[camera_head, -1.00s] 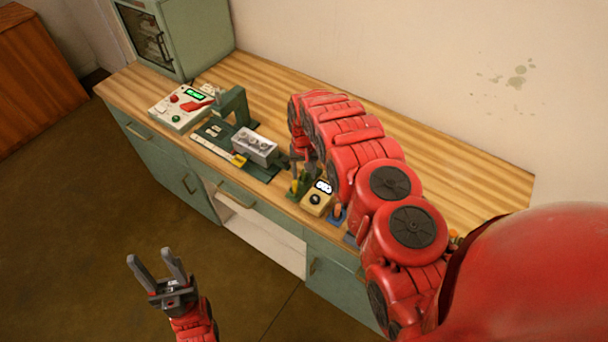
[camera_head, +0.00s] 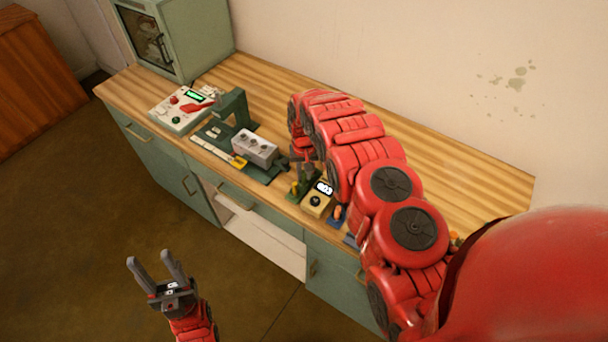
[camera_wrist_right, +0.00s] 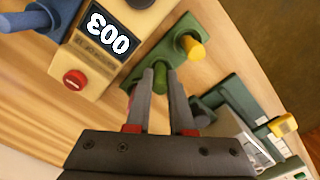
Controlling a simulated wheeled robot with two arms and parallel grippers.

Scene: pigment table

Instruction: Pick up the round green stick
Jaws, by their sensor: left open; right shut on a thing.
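The round green stick (camera_wrist_right: 161,82) shows in the right wrist view between the fingertips of my right gripper (camera_wrist_right: 162,76). The gripper is shut on it. The stick is over a green holder (camera_wrist_right: 137,73), and I cannot tell whether it still sits in it. In the head view my right gripper (camera_head: 300,172) is small and partly hidden by its own arm, above the holder at the table's front edge. My left gripper (camera_head: 158,270) is open and empty, out in front of the table over the floor.
A yellow stick (camera_wrist_right: 193,47) stands in the same green holder. A cream device with a display (camera_head: 317,198) is just right of it. A grey block with knobs (camera_head: 255,147), a green stand (camera_head: 233,108) and a white control box (camera_head: 184,108) are to the left.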

